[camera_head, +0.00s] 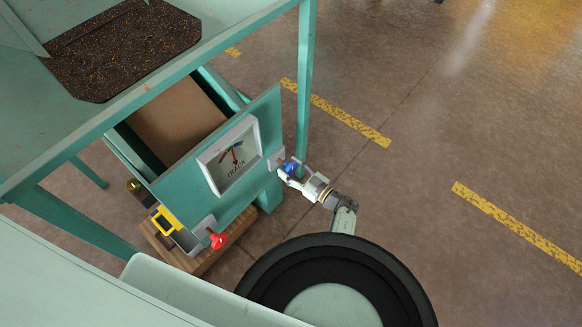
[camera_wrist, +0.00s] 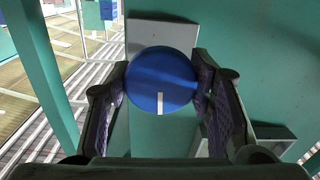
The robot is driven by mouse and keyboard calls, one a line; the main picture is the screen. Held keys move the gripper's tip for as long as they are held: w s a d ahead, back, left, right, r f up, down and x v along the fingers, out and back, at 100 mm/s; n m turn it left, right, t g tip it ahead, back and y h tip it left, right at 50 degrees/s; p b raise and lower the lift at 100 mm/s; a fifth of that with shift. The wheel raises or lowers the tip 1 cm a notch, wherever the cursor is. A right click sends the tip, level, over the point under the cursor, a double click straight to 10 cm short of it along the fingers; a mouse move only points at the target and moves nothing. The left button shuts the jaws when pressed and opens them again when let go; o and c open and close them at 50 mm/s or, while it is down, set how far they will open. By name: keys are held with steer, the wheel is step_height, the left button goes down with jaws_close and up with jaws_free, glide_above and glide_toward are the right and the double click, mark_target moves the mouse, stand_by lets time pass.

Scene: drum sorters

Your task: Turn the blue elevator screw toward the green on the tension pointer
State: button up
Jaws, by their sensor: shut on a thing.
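The blue elevator screw (camera_head: 290,167) sits on a grey plate at the right end of the teal panel. In the wrist view it is a round blue knob (camera_wrist: 161,82) with a white mark at its lower edge. My gripper (camera_head: 287,170) is shut on it, with one finger on each side in the wrist view (camera_wrist: 162,90). The tension pointer (camera_head: 234,156) is a red needle on the white dial (camera_head: 229,155) marked TRACK. It points up and slightly left. The dial's arc shows colours, but they are too small to tell apart surely.
A red knob (camera_head: 217,240) and a yellow frame (camera_head: 167,220) are at the panel's left end. A teal post (camera_head: 305,90) stands behind my gripper. A dark granular bed (camera_head: 120,45) lies at upper left. The floor at right is clear, with yellow stripes.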

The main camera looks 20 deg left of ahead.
steer(key=shift+m, duration=0.4)
steer(key=o, duration=1.2)
steer(key=v, duration=1.2)
